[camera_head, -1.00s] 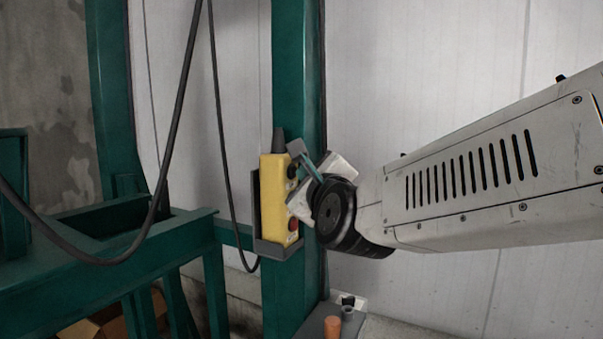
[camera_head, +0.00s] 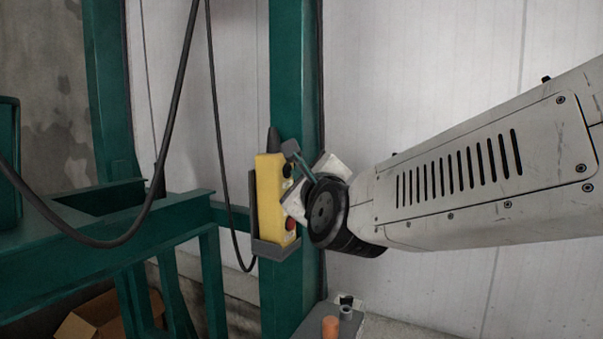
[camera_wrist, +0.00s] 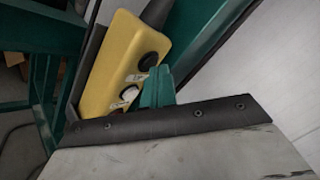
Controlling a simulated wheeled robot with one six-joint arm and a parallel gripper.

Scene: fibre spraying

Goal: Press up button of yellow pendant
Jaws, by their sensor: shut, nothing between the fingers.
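The yellow pendant (camera_head: 268,200) sits upright in a grey holder (camera_head: 272,250) on a green post. In the head view it has a black button (camera_head: 288,170) near its top and a red one (camera_head: 290,223) near its bottom. In the wrist view the pendant (camera_wrist: 112,62) looks tilted, with a black button (camera_wrist: 148,60) and a white button (camera_wrist: 129,92) showing. My gripper (camera_head: 291,149) is shut and empty, its teal fingers close in front of the upper black button. In the wrist view its fingertips (camera_wrist: 157,71) appear beside that button; I cannot tell whether they touch.
The green post (camera_head: 290,80) stands right behind the pendant. Black cables (camera_head: 172,120) hang on the left, over a green frame (camera_head: 110,235). A pale wall (camera_head: 420,70) is behind.

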